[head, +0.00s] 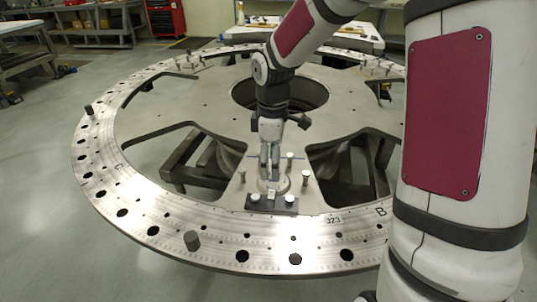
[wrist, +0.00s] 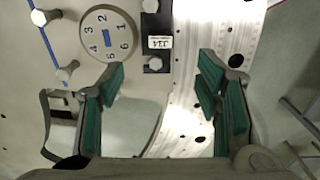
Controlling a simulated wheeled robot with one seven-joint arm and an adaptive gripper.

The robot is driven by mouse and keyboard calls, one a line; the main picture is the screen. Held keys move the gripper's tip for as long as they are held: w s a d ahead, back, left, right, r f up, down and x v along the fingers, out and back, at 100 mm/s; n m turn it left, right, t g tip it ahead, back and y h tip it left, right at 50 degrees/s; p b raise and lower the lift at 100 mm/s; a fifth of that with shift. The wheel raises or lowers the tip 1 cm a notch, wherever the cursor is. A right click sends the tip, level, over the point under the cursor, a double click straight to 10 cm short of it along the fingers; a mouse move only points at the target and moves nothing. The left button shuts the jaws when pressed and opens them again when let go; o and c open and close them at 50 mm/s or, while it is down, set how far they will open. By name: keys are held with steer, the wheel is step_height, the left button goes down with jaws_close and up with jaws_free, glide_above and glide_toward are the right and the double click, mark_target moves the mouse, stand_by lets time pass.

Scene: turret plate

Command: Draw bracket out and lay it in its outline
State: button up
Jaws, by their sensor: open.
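A dark flat block (head: 271,202), which may be the bracket, sits on the turret plate (head: 200,95) near its front rim. It carries a white label and two bolt heads, and it also shows in the wrist view (wrist: 157,28). A round grey disc (wrist: 108,33) numbered 1 to 6 lies beside it. My gripper (head: 269,178) points down over the disc area. In the wrist view my gripper (wrist: 162,90) is open, its green pads wide apart with nothing between them. A thin blue line (wrist: 48,42) runs on the plate; no full outline is clear.
Metal pegs (wrist: 67,72) stand on the plate around the disc. Large cutouts open left and right of this strip. A dark cylinder (head: 193,240) stands on the drilled rim. A red tool cabinet (head: 165,17) and benches are far behind. Open floor lies left.

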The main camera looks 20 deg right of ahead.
mark_target(271, 199)
step_height(271, 199, down, 13)
steer(key=shift+r+b, duration=0.15)
steer(key=shift+b, duration=0.3)
jaws_close()
steer(key=shift+s, duration=0.1)
steer(key=shift+s+a+r+p, duration=0.15)
steer(key=shift+s+a+p, duration=0.3)
steer(key=shift+s, duration=0.15)
steer(key=shift+s+a+p, duration=0.3)
steer(key=shift+s+a, duration=0.15)
steer(key=shift+s, duration=0.35)
steer(key=shift+s+a+p, duration=0.25)
steer(key=shift+s+a, duration=0.2)
steer(key=shift+s, duration=0.35)
steer(key=shift+r, duration=0.1)
step_height(271, 199, up, 8)
steer(key=p, duration=0.5)
